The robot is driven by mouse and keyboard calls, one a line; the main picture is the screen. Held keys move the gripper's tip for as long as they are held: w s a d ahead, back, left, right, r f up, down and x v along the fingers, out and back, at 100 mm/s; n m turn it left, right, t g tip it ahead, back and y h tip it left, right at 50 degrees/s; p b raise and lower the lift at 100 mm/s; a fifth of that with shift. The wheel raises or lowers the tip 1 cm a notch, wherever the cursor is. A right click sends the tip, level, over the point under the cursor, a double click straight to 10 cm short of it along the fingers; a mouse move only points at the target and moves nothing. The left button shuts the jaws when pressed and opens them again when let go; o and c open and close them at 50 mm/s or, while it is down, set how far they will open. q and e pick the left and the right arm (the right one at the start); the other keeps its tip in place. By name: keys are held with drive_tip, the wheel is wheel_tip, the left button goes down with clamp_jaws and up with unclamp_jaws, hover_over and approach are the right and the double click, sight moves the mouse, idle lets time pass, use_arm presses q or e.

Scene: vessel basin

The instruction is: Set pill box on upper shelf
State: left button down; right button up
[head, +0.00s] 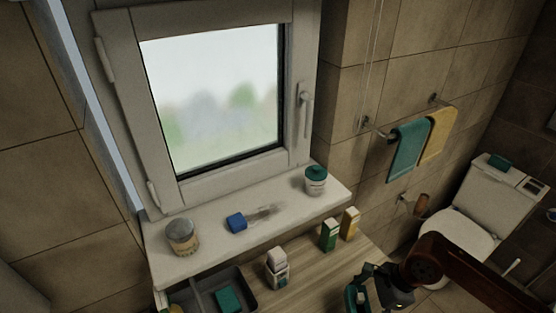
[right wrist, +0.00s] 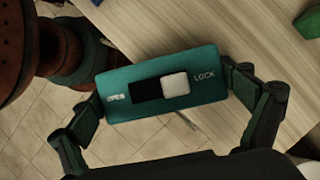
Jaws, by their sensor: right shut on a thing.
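A teal box with a black-and-white slider and the word LOCK, which looks like the pill box (right wrist: 197,87), sits between the fingers of my right gripper (right wrist: 166,86) in the right wrist view. The fingers press on its two short ends. In the head view my right gripper (head: 378,290) is at the lower right, beside the front edge of the wooden surface; the box is hard to make out there. A white upper shelf (head: 200,252) runs under the window, above the wooden lower surface (head: 310,275). My left gripper is in neither view.
On the upper shelf stand a grey-lidded jar (head: 182,237), a blue item (head: 236,222) and a teal-lidded jar (head: 315,180). Bare shelf shows between the items.

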sight(352, 307)
drive_tip(key=n, duration=0.2)
drive_tip(key=f+n+g, duration=0.1)
drive_tip(key=n, duration=0.1)
drive_tip(key=w+n+g, duration=0.1)
drive_tip(key=n, duration=0.1)
drive_tip(key=shift+a+f+h, duration=0.15)
drive_tip(key=shift+a+h, duration=0.15)
drive_tip(key=shift+a, duration=0.1)
drive_tip(key=n, duration=0.2)
drive_tip(key=n+g+h, duration=0.1)
drive_tip(key=shift+w+a+f+n, duration=0.1)
drive_tip(key=shift+w+f+n, duration=0.1)
drive_tip(key=shift+f+n, duration=0.2)
drive_tip(key=n, duration=0.1)
drive_tip(key=n+h, duration=0.1)
drive_tip(key=n+g, duration=0.1)
drive_tip(key=n, duration=0.1)
drive_tip(key=shift+w+f, duration=0.25)
drive_tip(key=shift+f, duration=0.1)
drive_tip(key=n, duration=0.1)
drive_tip(key=n+h, duration=0.1)
drive_tip(key=n, duration=0.1)
drive_tip(key=n+h, duration=0.1)
drive_tip(key=shift+w+f+g, duration=0.2)
drive_tip(key=shift+f+g, duration=0.05)
drive_tip(key=shift+g, duration=0.05)
